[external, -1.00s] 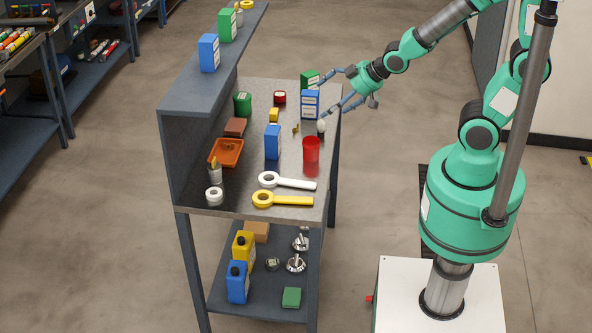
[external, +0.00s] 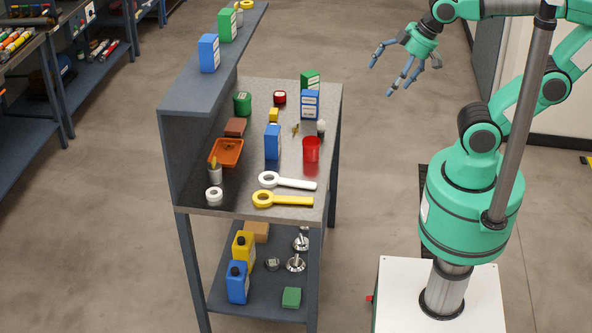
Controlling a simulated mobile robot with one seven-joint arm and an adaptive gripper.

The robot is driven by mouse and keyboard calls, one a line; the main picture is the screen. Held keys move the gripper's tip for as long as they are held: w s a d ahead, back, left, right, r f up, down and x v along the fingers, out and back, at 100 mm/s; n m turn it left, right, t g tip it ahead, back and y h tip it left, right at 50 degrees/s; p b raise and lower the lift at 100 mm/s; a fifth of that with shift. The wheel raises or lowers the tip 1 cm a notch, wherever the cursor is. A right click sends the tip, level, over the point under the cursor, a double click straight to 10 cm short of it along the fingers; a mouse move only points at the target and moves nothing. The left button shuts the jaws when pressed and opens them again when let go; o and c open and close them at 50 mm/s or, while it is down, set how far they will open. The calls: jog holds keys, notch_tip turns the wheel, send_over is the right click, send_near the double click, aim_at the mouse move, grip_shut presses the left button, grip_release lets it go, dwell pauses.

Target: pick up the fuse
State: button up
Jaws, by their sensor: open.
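My gripper (external: 388,82) is open and empty, its blue fingers spread and pointing down to the left. It is in the air to the right of the workbench (external: 228,190), clear of everything on it. I cannot make out with certainty which thing is the fuse. A small brass-coloured piece (external: 296,130) lies near the right part of the bench top, too small to identify. A whitish bulb-like object (external: 321,126) stands beside it at the right edge.
A raised shelf (external: 203,85) lines the left. The air right of the bench is free.

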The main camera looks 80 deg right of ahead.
jog(key=c, duration=1.5)
jog(key=shift+w, duration=0.1)
